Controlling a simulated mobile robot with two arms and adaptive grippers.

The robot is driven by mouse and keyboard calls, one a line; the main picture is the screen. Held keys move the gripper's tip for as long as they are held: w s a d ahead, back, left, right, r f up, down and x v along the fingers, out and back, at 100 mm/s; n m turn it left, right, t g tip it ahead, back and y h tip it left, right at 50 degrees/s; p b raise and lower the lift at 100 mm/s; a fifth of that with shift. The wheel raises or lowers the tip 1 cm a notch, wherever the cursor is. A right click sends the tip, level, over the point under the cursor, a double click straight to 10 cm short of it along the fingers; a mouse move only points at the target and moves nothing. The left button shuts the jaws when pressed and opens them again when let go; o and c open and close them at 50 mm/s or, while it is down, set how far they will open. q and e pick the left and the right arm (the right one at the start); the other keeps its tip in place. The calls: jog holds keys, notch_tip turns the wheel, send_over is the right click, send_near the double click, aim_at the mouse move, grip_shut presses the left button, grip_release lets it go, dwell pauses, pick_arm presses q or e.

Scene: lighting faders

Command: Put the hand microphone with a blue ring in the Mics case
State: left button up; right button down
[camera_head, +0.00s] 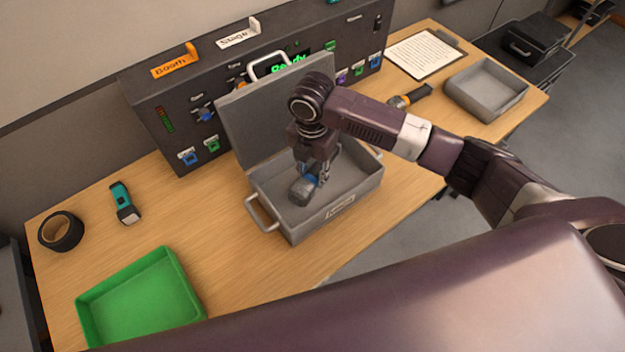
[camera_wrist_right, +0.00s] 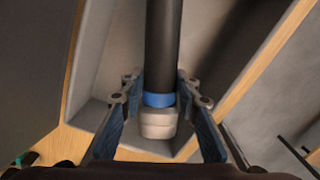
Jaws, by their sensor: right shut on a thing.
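The hand microphone (camera_head: 302,190) has a grey head and a blue ring. My right gripper (camera_head: 317,176) is shut on the microphone. In the right wrist view the microphone's dark handle (camera_wrist_right: 162,45) and blue ring (camera_wrist_right: 159,99) lie between the two fingers (camera_wrist_right: 157,88), over the grey case interior. The case's front label (camera_head: 341,208) is too small to read surely. My left gripper is not in view.
The case's raised lid (camera_head: 240,120) stands behind my right gripper, before the control panel (camera_head: 150,88). A green tray (camera_head: 140,290), a black tape roll (camera_head: 61,231) and a teal torch (camera_head: 125,203) are left. A grey tray (camera_head: 487,88) and a clipboard (camera_head: 425,53) are right.

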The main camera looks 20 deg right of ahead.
aim_at(313, 173)
notch_tip(313, 173, down, 4)
jog(key=shift+p, duration=0.35)
jog(key=shift+f, duration=0.35)
jog(key=shift+f, duration=0.1)
jog(key=c, duration=1.5)
grip_release()
jog(key=shift+o, duration=0.2)
notch_tip(313, 173, up, 12)
jog(key=shift+r+b, duration=0.15)
jog(key=shift+b, duration=0.85)
